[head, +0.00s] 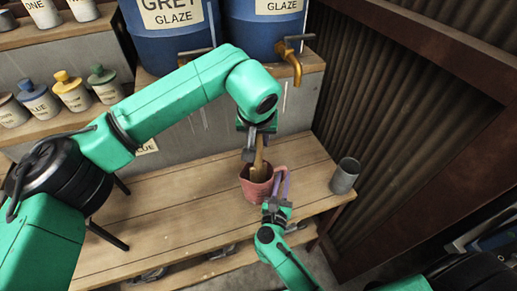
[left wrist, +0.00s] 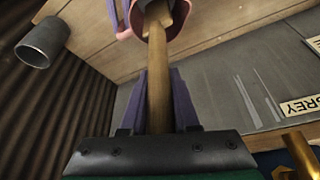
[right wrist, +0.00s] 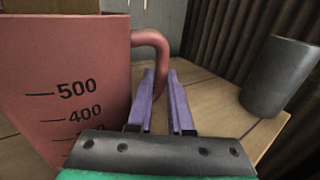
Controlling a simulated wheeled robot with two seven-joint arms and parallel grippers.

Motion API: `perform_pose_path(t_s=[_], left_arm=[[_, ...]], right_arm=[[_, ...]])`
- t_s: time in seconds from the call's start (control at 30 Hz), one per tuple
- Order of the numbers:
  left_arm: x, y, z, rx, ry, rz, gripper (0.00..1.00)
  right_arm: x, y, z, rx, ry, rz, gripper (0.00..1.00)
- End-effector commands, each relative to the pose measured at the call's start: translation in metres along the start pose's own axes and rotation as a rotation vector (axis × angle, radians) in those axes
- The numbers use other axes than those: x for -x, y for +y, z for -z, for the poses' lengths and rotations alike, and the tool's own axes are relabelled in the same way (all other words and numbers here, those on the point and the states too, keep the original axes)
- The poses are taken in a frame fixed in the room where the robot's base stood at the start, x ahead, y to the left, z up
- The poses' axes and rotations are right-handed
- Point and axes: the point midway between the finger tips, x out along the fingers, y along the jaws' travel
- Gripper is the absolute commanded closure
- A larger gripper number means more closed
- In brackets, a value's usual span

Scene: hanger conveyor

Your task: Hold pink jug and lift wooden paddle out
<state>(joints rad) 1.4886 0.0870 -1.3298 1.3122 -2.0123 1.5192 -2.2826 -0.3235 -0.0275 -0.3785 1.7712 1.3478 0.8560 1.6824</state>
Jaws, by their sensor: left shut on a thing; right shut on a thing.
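The pink jug (head: 257,189) stands upright on the wooden bench, its handle to the right. It fills the left of the right wrist view (right wrist: 60,85), with dark volume marks. The wooden paddle (head: 259,160) stands in the jug with its lower part inside. In the left wrist view the paddle's shaft (left wrist: 159,75) runs between the fingers into the jug (left wrist: 150,22). My left gripper (head: 252,150) is above the jug, shut on the paddle. My right gripper (head: 280,190) is at the jug's right side, shut on its handle (right wrist: 158,50). The paddle's lower end is hidden.
A grey metal cup (head: 345,176) stands right of the jug on the bench (head: 165,205). Behind are blue glaze barrels (head: 170,38) with a brass tap (head: 290,62). Small glaze pots (head: 72,93) line a shelf at left. A corrugated wall (head: 400,90) closes the right. The bench left of the jug is clear.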

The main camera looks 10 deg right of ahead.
Motion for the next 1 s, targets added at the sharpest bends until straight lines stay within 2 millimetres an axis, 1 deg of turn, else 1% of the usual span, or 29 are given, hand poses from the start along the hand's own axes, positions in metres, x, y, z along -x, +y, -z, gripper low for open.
perform_pose_path(t_s=[0.03, 0.17, 0.2, 0.3, 0.4, 0.5, 0.57, 0.8, 0.83, 0.87, 0.9, 1.0], left_arm=[[0.014, 0.000, 0.007, 0.000, 0.007, 0.000, 1.00], [0.056, 0.000, 0.024, 0.001, 0.008, 0.001, 1.00], [0.070, 0.000, 0.030, 0.001, 0.008, 0.000, 1.00], [0.100, 0.000, 0.042, 0.001, 0.006, 0.001, 1.00], [0.124, 0.001, 0.051, 0.001, 0.003, 0.000, 1.00], [0.138, 0.000, 0.058, 0.001, 0.002, 0.000, 1.00], [0.142, 0.000, 0.059, 0.000, 0.001, 0.000, 1.00], [0.144, 0.000, 0.059, -0.001, 0.000, -0.001, 1.00], [0.144, 0.000, 0.059, -0.001, 0.000, -0.001, 1.00], [0.144, 0.000, 0.059, -0.001, 0.000, -0.001, 1.00], [0.144, 0.000, 0.059, 0.000, 0.000, 0.000, 1.00], [0.144, 0.000, 0.059, 0.000, 0.000, 0.000, 1.00]], right_arm=[[0.001, 0.000, 0.002, 0.002, 0.003, -0.001, 1.00], [0.001, 0.000, 0.002, 0.002, 0.003, -0.001, 1.00], [0.001, 0.000, 0.002, 0.002, 0.003, -0.001, 1.00], [0.001, 0.000, 0.002, 0.002, 0.003, -0.001, 1.00], [0.001, 0.000, 0.002, 0.002, 0.004, -0.001, 1.00], [0.001, 0.000, 0.002, 0.002, 0.004, -0.001, 1.00], [0.001, 0.000, 0.002, 0.002, 0.004, -0.001, 1.00], [0.001, 0.000, 0.002, 0.002, 0.004, -0.001, 1.00], [0.001, 0.000, 0.002, 0.002, 0.004, -0.001, 0.74], [0.001, 0.000, 0.002, 0.002, 0.004, -0.001, 0.63], [0.001, 0.000, 0.002, 0.002, 0.003, -0.001, 0.47], [0.001, 0.000, 0.001, 0.001, 0.003, -0.001, 0.47]])
